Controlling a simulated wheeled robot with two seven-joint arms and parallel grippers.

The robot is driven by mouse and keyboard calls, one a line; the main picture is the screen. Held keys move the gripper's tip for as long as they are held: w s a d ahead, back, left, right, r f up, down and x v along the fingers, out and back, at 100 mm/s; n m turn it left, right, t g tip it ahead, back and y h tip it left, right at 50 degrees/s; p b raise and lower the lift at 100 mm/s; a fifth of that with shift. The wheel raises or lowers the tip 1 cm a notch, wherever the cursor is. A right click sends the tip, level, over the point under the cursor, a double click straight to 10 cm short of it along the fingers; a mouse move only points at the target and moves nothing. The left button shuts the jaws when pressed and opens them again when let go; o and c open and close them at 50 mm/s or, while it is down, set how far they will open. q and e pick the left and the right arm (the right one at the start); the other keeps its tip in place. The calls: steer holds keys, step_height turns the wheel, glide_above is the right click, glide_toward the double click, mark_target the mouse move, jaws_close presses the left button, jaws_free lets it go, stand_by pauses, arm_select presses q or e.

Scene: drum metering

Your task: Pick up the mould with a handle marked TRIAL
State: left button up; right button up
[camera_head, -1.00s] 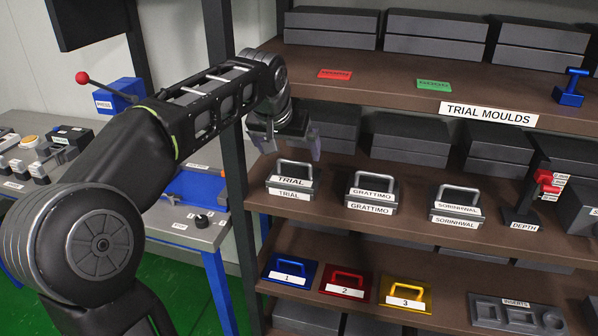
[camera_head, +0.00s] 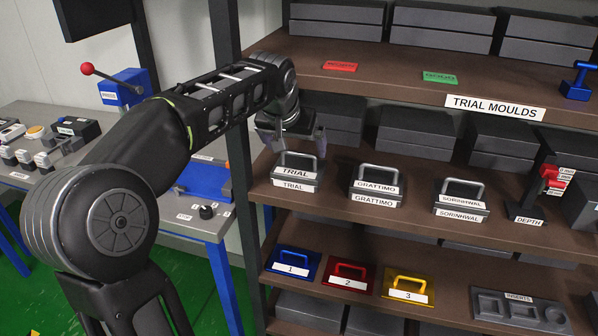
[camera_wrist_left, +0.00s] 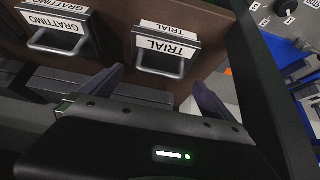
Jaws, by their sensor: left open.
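The TRIAL mould (camera_head: 296,174) is a dark block with a grey bar handle and white TRIAL labels. It stands at the left end of the middle shelf in the head view. It also shows in the left wrist view (camera_wrist_left: 166,46), upside down. My left gripper (camera_head: 296,144) is open and empty, just above and behind the TRIAL mould's handle in the head view. In the left wrist view its two fingers (camera_wrist_left: 157,88) are spread, with the mould's handle beyond them and apart from them. My right gripper is not in view.
The GRATTIMO mould (camera_head: 375,187) and SORINHWAL mould (camera_head: 460,202) stand to the right on the same shelf. Dark blocks (camera_head: 335,118) stand behind. The upper shelf (camera_head: 400,75) overhangs, and a dark post (camera_head: 238,150) is at left.

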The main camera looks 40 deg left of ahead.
mark_target(299, 155)
arm_select(q)
steer(key=x, duration=0.5)
steer(key=shift+s+f+p, duration=0.15)
steer(key=shift+f+p, duration=0.05)
steer(key=shift+p, duration=0.1)
steer(key=shift+c, duration=0.3)
steer(key=c, duration=1.8)
steer(key=shift+r, duration=0.15)
steer(key=shift+c, duration=0.5)
steer(key=shift+s+d+r+b, duration=0.1)
steer(key=shift+s+d+b, duration=0.05)
steer(key=shift+s+b, duration=0.2)
steer(key=s+d+b, duration=0.1)
steer(key=s+d, duration=0.2)
steer(key=s, duration=0.5)
steer(key=s+d+b, duration=0.2)
steer(key=s, duration=0.6)
steer(key=shift+d, duration=0.35)
